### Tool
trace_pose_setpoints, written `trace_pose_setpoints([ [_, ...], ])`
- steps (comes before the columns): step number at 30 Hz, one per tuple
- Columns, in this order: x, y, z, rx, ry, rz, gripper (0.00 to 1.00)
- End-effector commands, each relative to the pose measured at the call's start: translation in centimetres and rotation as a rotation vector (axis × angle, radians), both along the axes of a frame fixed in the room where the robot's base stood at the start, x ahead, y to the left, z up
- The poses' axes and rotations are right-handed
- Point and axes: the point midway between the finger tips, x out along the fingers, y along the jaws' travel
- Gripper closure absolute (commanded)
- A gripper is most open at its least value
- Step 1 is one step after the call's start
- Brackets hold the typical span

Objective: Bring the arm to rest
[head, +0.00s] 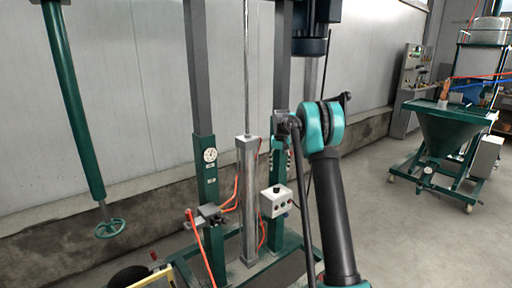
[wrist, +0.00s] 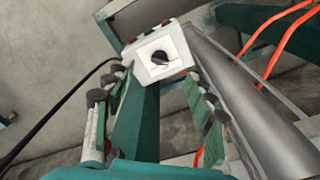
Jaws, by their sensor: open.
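My arm rises from the bottom right of the head view, with a dark link and a teal joint. My gripper (head: 281,166) hangs beyond that joint, partly hidden by it, and points down above a white control box (head: 276,201). In the wrist view my gripper (wrist: 158,84) is open, its two padded fingers apart with nothing held between them. The control box (wrist: 146,66) with its black knob (wrist: 160,57) shows just beyond the fingertips. I cannot tell whether the fingers touch the box.
A green post with a round gauge (head: 210,155) and a grey cylinder (head: 247,195) stand left of my gripper. Orange hoses (head: 201,245) run low.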

Motion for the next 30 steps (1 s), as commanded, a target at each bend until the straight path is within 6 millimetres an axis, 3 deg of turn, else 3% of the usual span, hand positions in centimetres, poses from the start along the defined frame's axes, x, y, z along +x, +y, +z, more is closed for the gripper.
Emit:
trace_pose_setpoints([
  [7,-7.9,-1.0,2.5,0.002,-0.062,0.007,0.45],
  [16,-19.0,-1.9,3.1,0.003,-0.138,0.019,0.45],
  [23,-28.4,-2.5,1.9,0.000,-0.196,0.027,0.45],
  [30,-38.7,-2.9,-1.1,-0.002,-0.257,0.034,0.45],
])
